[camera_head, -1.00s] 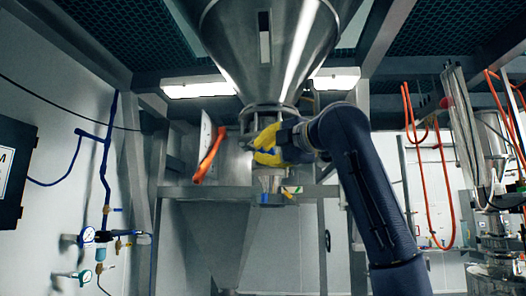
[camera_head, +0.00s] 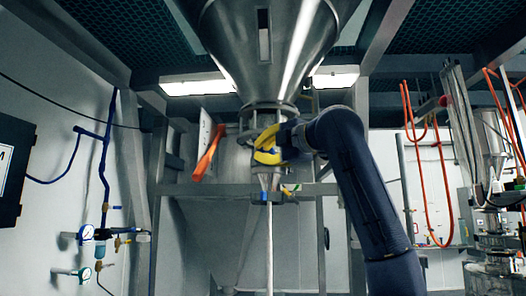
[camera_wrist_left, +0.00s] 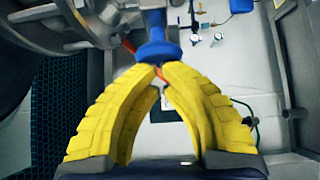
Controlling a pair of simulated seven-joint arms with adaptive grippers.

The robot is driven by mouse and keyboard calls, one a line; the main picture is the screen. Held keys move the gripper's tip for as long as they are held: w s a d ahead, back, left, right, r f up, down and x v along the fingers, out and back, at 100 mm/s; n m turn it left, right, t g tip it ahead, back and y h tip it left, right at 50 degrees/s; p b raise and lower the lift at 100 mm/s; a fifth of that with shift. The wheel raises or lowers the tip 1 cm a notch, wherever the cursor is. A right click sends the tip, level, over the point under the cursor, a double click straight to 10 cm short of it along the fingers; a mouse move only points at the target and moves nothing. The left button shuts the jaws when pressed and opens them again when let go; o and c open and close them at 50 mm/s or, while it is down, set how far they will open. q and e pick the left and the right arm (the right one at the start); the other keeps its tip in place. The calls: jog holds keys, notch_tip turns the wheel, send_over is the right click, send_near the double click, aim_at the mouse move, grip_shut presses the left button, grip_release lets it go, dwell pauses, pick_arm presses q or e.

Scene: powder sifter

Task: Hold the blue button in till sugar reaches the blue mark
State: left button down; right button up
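My left gripper (camera_head: 264,149), with yellow fingers, is at the outlet under the steel hopper (camera_head: 262,50). In the left wrist view, its fingers (camera_wrist_left: 159,68) come together at their tips against the blue button (camera_wrist_left: 158,50); I cannot tell how far the button is pressed in. A clear outlet piece (camera_head: 267,181) with a blue part at its bottom hangs below the gripper. A thin white stream of sugar (camera_head: 269,245) falls from it past the bottom edge of the head view. The receiving vessel and the blue mark are not in view. My right gripper is not in view.
An orange handle (camera_head: 207,152) sticks out left of the outlet. Steel frame posts (camera_head: 154,215) and a crossbeam stand around it. Gauges (camera_head: 87,236) and blue pipes are on the left wall. Orange hoses (camera_head: 425,200) hang at the right.

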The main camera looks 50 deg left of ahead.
pick_arm(q)
jog(key=shift+w, duration=0.1)
dwell(0.5)
jog(key=s+d, duration=0.3)
jog(key=d, duration=1)
dwell(0.4)
